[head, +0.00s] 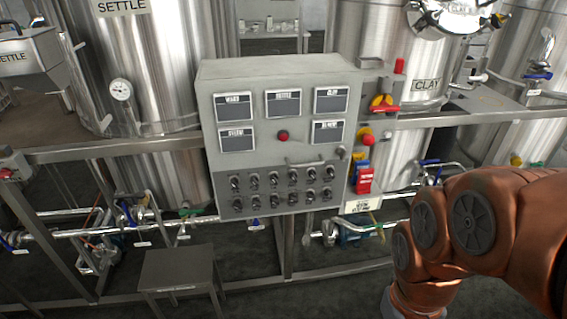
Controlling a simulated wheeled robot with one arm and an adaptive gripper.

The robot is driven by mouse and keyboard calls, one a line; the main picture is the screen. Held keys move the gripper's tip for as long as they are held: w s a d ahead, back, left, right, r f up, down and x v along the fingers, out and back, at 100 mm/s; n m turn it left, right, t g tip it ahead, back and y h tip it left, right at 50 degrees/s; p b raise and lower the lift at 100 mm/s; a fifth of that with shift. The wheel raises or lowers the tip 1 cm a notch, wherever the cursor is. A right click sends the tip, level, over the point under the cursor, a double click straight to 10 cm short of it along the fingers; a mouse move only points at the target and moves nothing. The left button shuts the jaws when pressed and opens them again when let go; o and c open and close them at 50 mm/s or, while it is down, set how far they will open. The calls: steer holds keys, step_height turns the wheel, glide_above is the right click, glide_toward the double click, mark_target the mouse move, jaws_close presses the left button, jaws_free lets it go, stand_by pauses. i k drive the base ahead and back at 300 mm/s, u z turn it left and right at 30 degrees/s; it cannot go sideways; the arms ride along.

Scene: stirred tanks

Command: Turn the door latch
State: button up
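A grey control cabinet (262,188) stands in the middle of the head view, with its front facing me. A small dark knob (341,152) sits near the right edge of its front and looks like the door latch; its exact shape and angle are too small to tell. A thin bar handle (305,162) lies to the left of it, above two rows of dark switches (283,189). My orange arm fills the lower right, to the right of the cabinet and apart from the knob in the picture. My gripper is not in view.
A low metal stool (178,272) stands in front at left. Steel tanks (170,60), rails and pipes are behind. Floor in front of the cabinet looks clear.

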mark_target(341, 151)
steer(key=z, duration=2.25)
steer(key=k, duration=1.25)
steer(key=u, duration=2.1)
steer(key=i, duration=0.5)
